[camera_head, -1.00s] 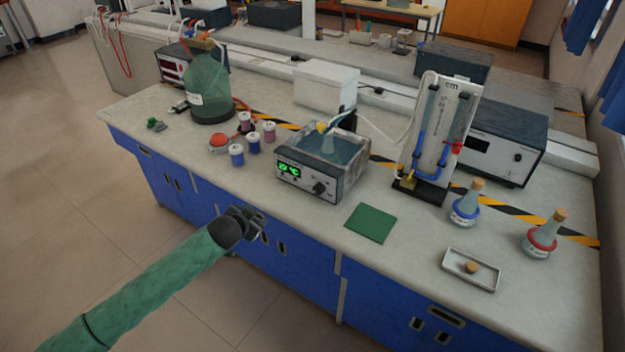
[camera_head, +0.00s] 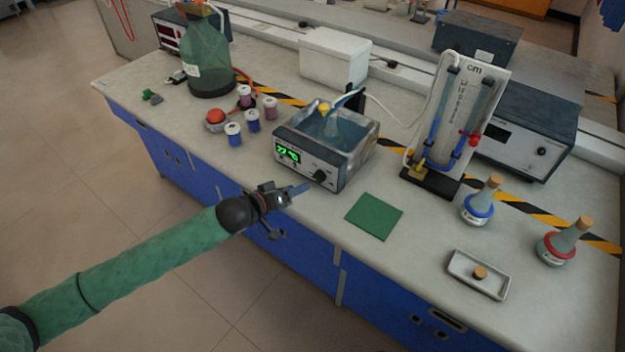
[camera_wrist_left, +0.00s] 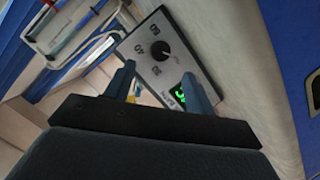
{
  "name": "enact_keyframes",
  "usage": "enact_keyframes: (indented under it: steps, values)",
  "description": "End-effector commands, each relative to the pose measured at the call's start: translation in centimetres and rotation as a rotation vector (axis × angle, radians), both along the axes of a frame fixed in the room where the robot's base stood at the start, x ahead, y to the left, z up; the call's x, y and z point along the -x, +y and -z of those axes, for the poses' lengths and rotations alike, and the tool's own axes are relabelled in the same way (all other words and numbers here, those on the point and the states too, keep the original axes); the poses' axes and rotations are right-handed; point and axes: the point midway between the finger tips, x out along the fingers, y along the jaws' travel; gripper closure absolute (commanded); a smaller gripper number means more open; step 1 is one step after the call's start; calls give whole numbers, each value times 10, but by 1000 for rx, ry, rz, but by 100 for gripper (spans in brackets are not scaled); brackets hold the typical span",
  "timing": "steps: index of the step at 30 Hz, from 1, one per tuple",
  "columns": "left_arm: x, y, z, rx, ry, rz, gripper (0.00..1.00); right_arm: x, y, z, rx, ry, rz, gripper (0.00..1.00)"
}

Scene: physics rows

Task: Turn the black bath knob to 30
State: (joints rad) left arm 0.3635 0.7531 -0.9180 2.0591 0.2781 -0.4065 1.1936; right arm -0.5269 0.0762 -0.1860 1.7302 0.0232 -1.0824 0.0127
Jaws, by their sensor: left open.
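The water bath (camera_head: 325,150) stands near the bench's front edge, with a flask in its water. Its front panel has a lit green display (camera_head: 288,152) and the black knob (camera_head: 320,176). The display's digits are too blurred to read surely. In the left wrist view the knob (camera_wrist_left: 160,50) shows a white pointer line, with printed marks around it. My left gripper (camera_head: 300,188) is open and empty, in front of the panel, a little left of and below the knob, apart from it. Its two fingers show in the left wrist view (camera_wrist_left: 158,82). My right gripper is not in view.
A green mat (camera_head: 374,216) lies right of the bath. Small jars (camera_head: 233,134) and a large green bottle (camera_head: 208,65) stand to its left. A manometer stand (camera_head: 430,180), two stoppered flasks (camera_head: 478,206) and a tray (camera_head: 462,283) are at right.

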Motion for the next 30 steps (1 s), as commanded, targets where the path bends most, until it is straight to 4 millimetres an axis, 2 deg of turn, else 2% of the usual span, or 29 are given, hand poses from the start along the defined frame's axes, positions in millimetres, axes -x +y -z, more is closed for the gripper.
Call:
enact_keyframes:
  steps: [4,7,18,30]
  values:
    - [-7,-7,1,8,7,-3,45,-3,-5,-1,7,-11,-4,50]
    - [-16,-16,3,6,5,-3,45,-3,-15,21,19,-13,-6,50]
    - [-47,-48,19,4,4,-3,45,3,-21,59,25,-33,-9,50]
    - [-52,-53,23,3,5,-2,45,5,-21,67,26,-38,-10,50]
